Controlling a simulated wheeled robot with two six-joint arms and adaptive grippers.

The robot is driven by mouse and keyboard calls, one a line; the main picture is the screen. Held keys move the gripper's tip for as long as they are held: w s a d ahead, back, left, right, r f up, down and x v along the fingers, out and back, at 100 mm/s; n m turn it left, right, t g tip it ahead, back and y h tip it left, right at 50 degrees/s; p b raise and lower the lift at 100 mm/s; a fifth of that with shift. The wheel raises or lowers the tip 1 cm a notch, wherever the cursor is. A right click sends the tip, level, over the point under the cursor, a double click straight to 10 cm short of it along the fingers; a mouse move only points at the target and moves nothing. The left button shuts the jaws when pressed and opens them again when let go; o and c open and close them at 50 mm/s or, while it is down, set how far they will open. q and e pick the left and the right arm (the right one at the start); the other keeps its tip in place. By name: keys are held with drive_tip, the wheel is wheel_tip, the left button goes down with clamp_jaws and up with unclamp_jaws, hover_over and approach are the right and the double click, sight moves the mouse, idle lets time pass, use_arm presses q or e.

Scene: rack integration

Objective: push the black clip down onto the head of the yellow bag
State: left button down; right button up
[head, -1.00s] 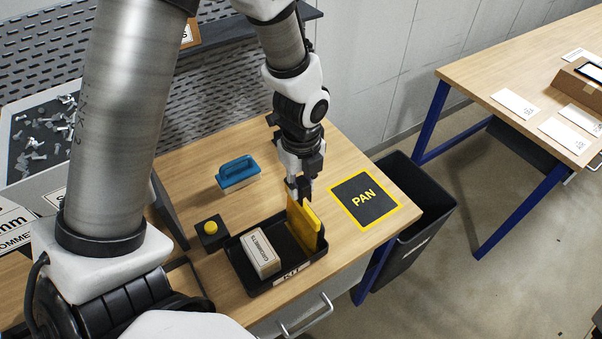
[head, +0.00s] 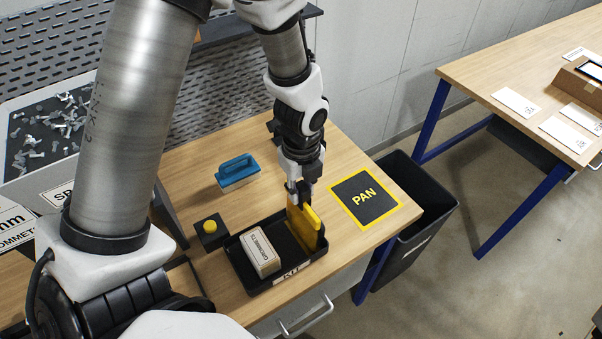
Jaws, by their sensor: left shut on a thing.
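The yellow bag (head: 304,232) stands upright, slightly tilted, in the right part of the black tray marked KIT (head: 287,281). My left gripper (head: 299,203) points down right at the bag's top edge and covers part of it. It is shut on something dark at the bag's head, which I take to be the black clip. The clip cannot be told apart from the dark fingers, and I cannot see how far it sits on the bag. My right gripper is not in view.
A white box marked GROMMETS (head: 261,254) lies in the tray's left part. A dark bin (head: 426,205) stands beyond the table edge.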

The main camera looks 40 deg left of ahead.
sight(301, 185)
use_arm(q)
drive_tip(key=shift+f, duration=0.6)
idle(0.4)
drive_tip(key=c, duration=0.9)
unclamp_jaws()
drive_tip(key=shift+r, duration=0.1)
wheel_tip(301, 185, up, 12)
drive_tip(key=shift+s+f, duration=0.1)
drive_tip(key=shift+f, duration=0.15)
